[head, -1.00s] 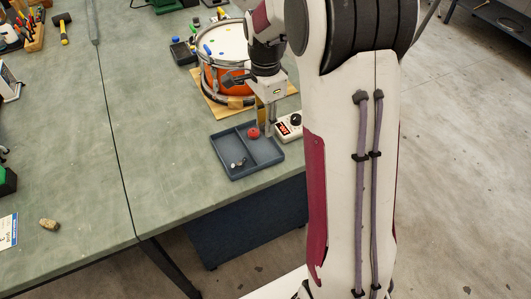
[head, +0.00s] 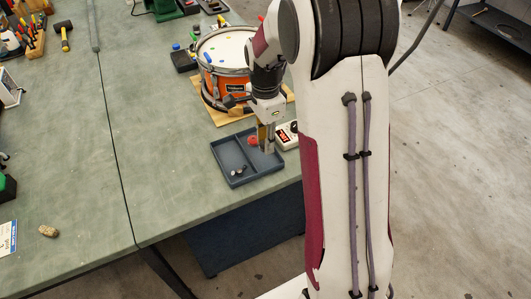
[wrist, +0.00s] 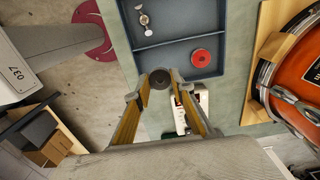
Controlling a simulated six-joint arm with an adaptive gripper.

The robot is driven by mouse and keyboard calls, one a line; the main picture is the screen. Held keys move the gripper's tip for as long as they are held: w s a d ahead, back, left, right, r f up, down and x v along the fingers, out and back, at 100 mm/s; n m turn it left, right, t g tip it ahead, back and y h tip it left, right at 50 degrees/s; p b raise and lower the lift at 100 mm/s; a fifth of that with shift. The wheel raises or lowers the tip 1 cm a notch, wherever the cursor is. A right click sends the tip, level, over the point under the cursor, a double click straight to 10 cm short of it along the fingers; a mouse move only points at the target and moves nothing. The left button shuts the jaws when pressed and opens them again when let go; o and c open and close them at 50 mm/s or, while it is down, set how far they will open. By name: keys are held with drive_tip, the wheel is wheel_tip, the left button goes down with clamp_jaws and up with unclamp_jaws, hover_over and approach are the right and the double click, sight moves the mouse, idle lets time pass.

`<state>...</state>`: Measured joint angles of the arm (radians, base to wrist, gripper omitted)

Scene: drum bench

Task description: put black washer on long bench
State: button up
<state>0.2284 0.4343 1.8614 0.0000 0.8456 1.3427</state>
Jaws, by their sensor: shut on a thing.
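The black washer (wrist: 160,78) is a dark disc with a hole, between the fingertips of my gripper (wrist: 162,85) in the wrist view. My gripper is shut on it. In the head view my gripper (head: 266,146) points down over the right part of a blue-grey tray (head: 236,184), and I cannot make out the washer there. The washer overlaps the tray's wall in the wrist view; its height cannot be told. The green bench top (head: 90,160) carries the tray near its front edge. A dark seam splits the green surface, and the frames do not label which part is long.
A red round piece (wrist: 200,57) and small metal parts (wrist: 145,22) lie in separate tray compartments. A white device (head: 288,135) with a red display stands beside the tray. An orange drum (head: 238,84) stands behind on a wooden board. The green surface left of the tray is mostly clear.

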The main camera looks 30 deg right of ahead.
sight(265, 161)
drive_tip(key=shift+f, duration=0.5)
drive_tip(key=shift+f, duration=0.1)
drive_tip(key=shift+f, duration=2.2)
drive_tip(key=shift+f, duration=0.15)
drive_tip(key=o, duration=0.6)
drive_tip(key=shift+o, duration=0.2)
drive_tip(key=shift+w+d+r, duration=0.1)
drive_tip(key=shift+r, duration=1.7)
drive_tip(key=shift+w+d+r, duration=0.1)
drive_tip(key=shift+r, duration=2)
